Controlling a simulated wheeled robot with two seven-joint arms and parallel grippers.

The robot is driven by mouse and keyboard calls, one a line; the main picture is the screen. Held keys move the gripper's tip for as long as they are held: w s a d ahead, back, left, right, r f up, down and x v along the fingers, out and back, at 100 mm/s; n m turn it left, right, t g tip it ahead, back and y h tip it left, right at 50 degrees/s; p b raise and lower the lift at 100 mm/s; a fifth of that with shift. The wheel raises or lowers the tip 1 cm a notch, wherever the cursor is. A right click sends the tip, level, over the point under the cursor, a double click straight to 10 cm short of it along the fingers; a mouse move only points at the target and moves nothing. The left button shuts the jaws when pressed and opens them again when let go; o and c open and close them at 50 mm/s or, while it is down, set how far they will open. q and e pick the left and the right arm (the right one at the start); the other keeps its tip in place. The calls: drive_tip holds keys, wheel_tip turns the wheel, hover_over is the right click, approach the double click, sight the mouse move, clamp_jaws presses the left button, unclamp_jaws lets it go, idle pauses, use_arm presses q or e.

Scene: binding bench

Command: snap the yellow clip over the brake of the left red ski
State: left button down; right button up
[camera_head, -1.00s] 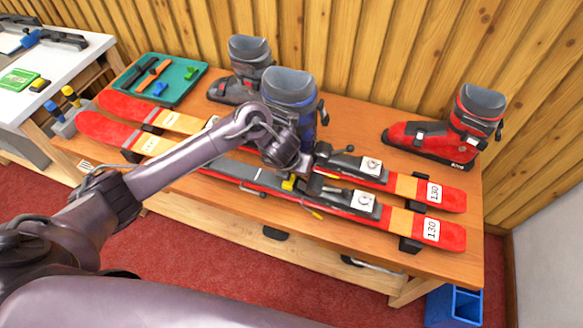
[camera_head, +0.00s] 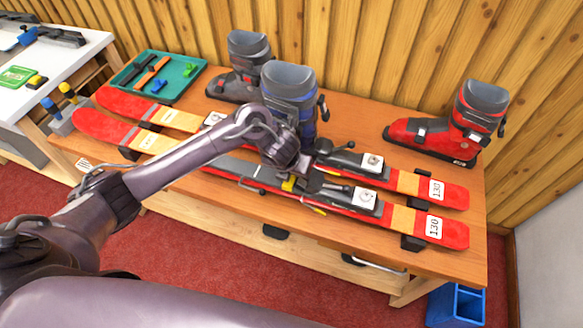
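Two red skis lie side by side on the wooden bench. The nearer ski (camera_head: 225,165) runs along the bench's front side, and the farther ski (camera_head: 185,120) is partly hidden by my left arm. My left gripper (camera_head: 290,180) points down over the nearer ski's binding, in its middle. A small yellow clip (camera_head: 288,185) shows at its fingertips, and the gripper appears shut on it. The clip is low, at the brake area beside the binding (camera_head: 335,192). I cannot tell whether it touches the brake. The fingers are small and partly hidden. My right gripper is not in view.
A blue-grey boot (camera_head: 290,90) stands close behind my gripper, with a grey boot (camera_head: 245,65) behind it. A red boot (camera_head: 455,125) stands at the right. A green tool tray (camera_head: 185,92) lies at the back left. A blue bin (camera_head: 455,305) is on the floor.

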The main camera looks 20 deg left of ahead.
use_arm(q)
drive_tip(key=shift+f, duration=0.3)
drive_tip(key=shift+r, duration=0.1)
drive_tip(key=c, duration=1.1)
unclamp_jaws()
drive_tip(key=shift+s+d, duration=0.1)
drive_tip(key=shift+d, duration=0.2)
drive_tip(key=o, duration=0.5)
drive_tip(key=shift+a, duration=0.3)
drive_tip(key=shift+d, duration=0.1)
